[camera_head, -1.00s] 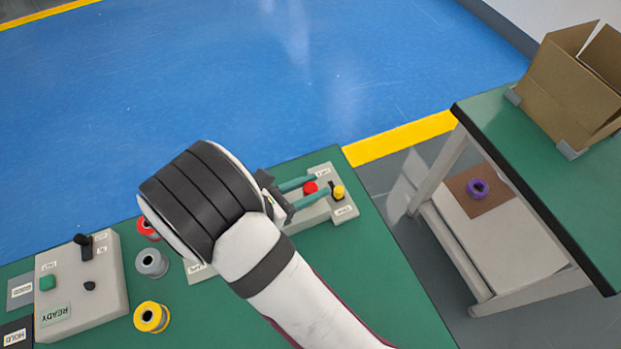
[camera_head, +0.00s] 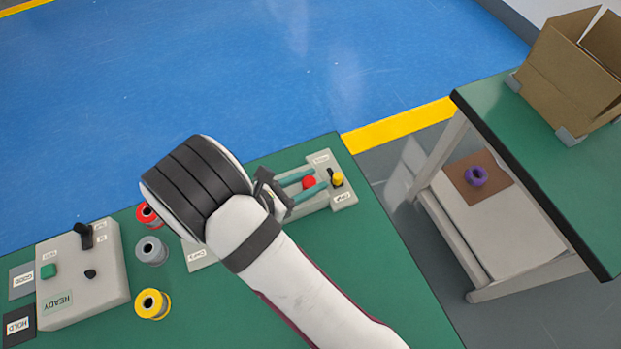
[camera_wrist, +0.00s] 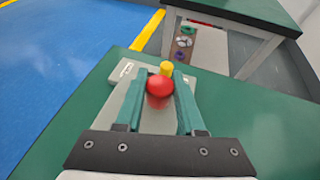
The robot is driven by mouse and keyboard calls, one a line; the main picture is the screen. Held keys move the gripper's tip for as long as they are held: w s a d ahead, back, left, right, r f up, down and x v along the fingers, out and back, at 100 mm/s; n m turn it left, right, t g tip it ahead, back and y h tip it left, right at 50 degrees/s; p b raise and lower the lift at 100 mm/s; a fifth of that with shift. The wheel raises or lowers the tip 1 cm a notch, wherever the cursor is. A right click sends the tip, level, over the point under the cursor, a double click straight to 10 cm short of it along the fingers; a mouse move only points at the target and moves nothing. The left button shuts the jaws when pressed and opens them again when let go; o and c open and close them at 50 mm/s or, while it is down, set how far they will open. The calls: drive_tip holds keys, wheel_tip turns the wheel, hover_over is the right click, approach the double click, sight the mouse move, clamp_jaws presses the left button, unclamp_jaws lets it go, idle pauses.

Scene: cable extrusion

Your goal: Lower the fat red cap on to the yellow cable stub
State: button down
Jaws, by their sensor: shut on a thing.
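The fat red cap (camera_head: 309,182) is held between the two teal fingers of my gripper (camera_head: 318,181). In the wrist view the cap (camera_wrist: 159,90) sits between the fingers, with its rounded top showing. The yellow cable stub (camera_head: 337,178) stands at the right end of the grey fixture (camera_head: 344,199), beside a small dark part. In the wrist view the yellow stub (camera_wrist: 166,67) shows just beyond the cap, partly covered by it. The cap is to the left of the stub in the head view, not over it. The cap's underside and its height above the fixture are hidden.
Red (camera_head: 148,215), grey (camera_head: 151,251) and yellow (camera_head: 152,304) spools stand left of my arm. A grey control box (camera_head: 83,275) with a black lever is further left. A second table (camera_head: 540,165) with a cardboard box (camera_head: 565,80) stands across a gap at right.

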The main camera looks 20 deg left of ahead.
drive_tip(key=shift+f, duration=0.1)
drive_tip(key=shift+c, duration=2.2)
unclamp_jaws()
drive_tip(key=shift+o, duration=0.2)
drive_tip(key=shift+o, duration=1.4)
drive_tip(key=shift+r, duration=3.5)
